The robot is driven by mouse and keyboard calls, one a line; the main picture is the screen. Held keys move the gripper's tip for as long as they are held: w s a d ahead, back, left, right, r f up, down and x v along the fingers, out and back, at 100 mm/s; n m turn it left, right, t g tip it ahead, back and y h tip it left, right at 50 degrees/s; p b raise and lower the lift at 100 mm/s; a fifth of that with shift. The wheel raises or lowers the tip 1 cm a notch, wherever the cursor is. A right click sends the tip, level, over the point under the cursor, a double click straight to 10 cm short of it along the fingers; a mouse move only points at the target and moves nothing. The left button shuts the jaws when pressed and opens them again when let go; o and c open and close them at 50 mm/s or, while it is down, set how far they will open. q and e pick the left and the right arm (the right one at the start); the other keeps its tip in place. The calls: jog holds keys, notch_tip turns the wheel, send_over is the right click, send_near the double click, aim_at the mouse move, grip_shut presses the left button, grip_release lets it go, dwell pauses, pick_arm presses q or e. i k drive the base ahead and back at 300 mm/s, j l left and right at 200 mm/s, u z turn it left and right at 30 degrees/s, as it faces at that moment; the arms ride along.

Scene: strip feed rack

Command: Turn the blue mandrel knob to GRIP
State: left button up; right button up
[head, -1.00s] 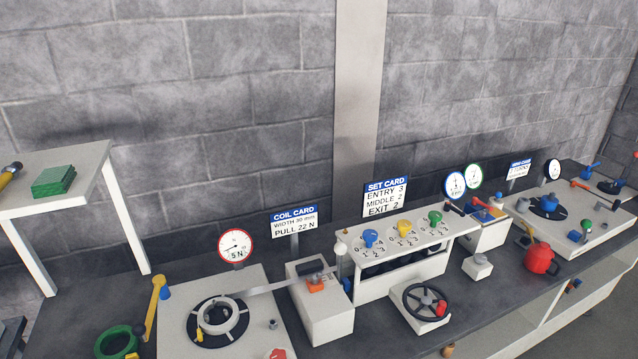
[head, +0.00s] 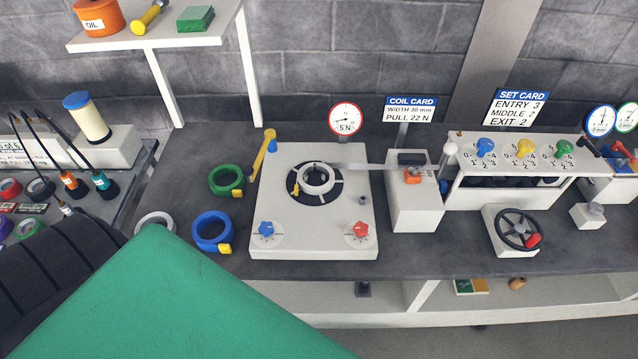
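The blue mandrel knob (head: 266,229) sits at the front left of the white decoiler plate (head: 320,246) in the head view. Its scale marks are too small to read, so I cannot tell its setting. Behind it, a pale coil ring (head: 317,179) sits on the black round mandrel (head: 318,199), with a strip running right from it. Neither gripper's fingertips are in view.
A red knob (head: 360,231) sits at the plate's front right. A blue ring (head: 212,231) and a green ring (head: 226,180) lie left of the plate. A yellow lever (head: 263,154) stands at its back left. The lower left view is blocked.

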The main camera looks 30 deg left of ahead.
aim_at(266, 229)
jog(key=u, duration=1.45)
